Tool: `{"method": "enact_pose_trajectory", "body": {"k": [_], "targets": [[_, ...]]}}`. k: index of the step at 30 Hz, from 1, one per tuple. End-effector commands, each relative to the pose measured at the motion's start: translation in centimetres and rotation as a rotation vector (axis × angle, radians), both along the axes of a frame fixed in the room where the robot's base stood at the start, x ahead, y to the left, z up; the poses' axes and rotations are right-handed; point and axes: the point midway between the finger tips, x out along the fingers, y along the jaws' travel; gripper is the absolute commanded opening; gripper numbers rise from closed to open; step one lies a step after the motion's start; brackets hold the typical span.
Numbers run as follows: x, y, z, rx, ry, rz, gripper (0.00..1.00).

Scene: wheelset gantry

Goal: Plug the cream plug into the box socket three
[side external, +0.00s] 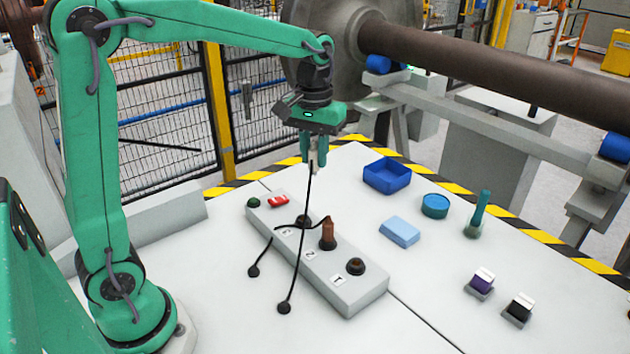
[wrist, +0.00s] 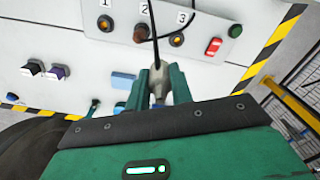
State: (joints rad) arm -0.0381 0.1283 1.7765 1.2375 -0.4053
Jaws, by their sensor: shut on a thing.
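My gripper (side external: 315,160) is shut on the cream plug (side external: 314,164), held high above the far end of the socket box (side external: 365,298). The cream plug also shows between the fingers in the wrist view (wrist: 158,92). Its black cable hangs down to the table, passing in front of the box in the side view. Socket three (side external: 303,221) has nothing plugged in; it also shows in the wrist view (wrist: 177,40). A brown plug (side external: 328,233) stands upright in socket two. Socket one (side external: 356,266) is empty.
A red switch (side external: 278,201) and a green button (side external: 253,202) sit beyond socket three. A blue tray (side external: 387,177), a teal round dish (side external: 434,206), a light blue block (side external: 399,231) and several smaller items stand to the right. A second black cable (side external: 263,254) lies left of the box.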

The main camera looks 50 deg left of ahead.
Motion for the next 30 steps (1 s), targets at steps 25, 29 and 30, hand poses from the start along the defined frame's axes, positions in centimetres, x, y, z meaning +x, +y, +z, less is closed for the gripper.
{"method": "enact_pose_trajectory", "body": {"k": [25, 29, 30], "targets": [[0.1, 4.4, -7.4, 0.0, -0.001, 0.08, 0.0], [0.1, 4.4, -7.4, 0.0, -0.001, 0.08, 0.0], [0.1, 4.4, -7.4, 0.0, -0.001, 0.08, 0.0]]}}
